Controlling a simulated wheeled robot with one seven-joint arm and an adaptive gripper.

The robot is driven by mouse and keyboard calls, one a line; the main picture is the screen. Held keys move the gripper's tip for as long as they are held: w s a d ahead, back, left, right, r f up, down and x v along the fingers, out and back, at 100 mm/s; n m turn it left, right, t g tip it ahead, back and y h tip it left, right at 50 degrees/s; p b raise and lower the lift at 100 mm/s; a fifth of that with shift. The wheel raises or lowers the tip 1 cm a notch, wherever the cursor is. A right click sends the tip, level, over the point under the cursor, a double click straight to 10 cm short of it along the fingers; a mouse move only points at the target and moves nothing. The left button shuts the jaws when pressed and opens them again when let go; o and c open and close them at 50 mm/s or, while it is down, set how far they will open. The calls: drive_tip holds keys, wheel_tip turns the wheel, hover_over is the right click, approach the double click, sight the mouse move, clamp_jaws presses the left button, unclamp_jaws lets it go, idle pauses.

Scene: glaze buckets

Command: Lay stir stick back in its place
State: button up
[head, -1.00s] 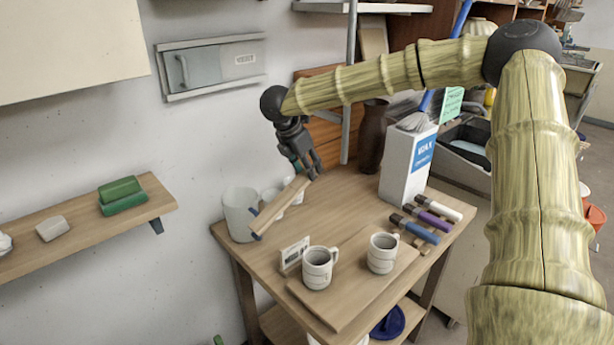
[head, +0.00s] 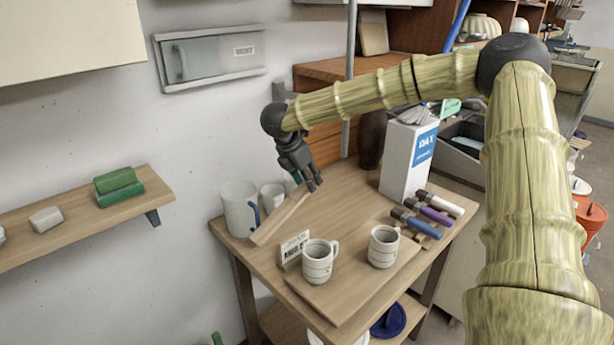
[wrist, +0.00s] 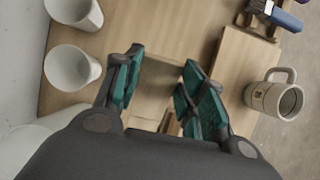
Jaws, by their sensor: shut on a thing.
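The stir stick is a flat pale wooden stick (head: 277,220). It slants down to the left from my gripper (head: 309,184) over the table's back left part, in front of the white pitcher. I cannot tell whether its lower end touches the table. My gripper is shut on its upper end. In the wrist view, pale wood (wrist: 150,90) shows between the teal finger pads of my gripper (wrist: 160,85), but stick and table look alike there. A small wooden rest (head: 425,230) at the table's right holds blue, purple and white handled tools.
A white pitcher (head: 240,208) and small white cup (head: 272,196) stand close left of the stick. A label card (head: 295,247) stands just in front. Two mugs (head: 318,262) (head: 383,246) stand on a board (head: 345,290). A tall white box (head: 405,160) stands at the back right.

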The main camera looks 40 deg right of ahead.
sight(304, 187)
drive_tip(key=shift+f+b, duration=1.2)
drive_tip(key=shift+f, duration=1.55)
drive_tip(key=o, duration=1.4)
drive_tip(key=shift+o, duration=0.2)
drive_tip(key=shift+r, duration=0.2)
drive_tip(key=shift+d+r+p+v, duration=0.15)
drive_tip(key=shift+d+p+v, duration=0.15)
drive_tip(key=shift+p+v, duration=1)
drive_tip(key=shift+d+r+p+v, duration=0.1)
drive_tip(key=shift+d+p+v, duration=0.35)
drive_tip(key=shift+v, duration=1.5)
drive_tip(key=shift+d+r+p+v, duration=0.15)
drive_tip(key=shift+p+v, duration=0.85)
drive_tip(key=shift+v, duration=0.65)
drive_tip(key=shift+a+r, duration=0.1)
drive_tip(key=shift+r, duration=0.1)
drive_tip(key=shift+w+a, duration=0.1)
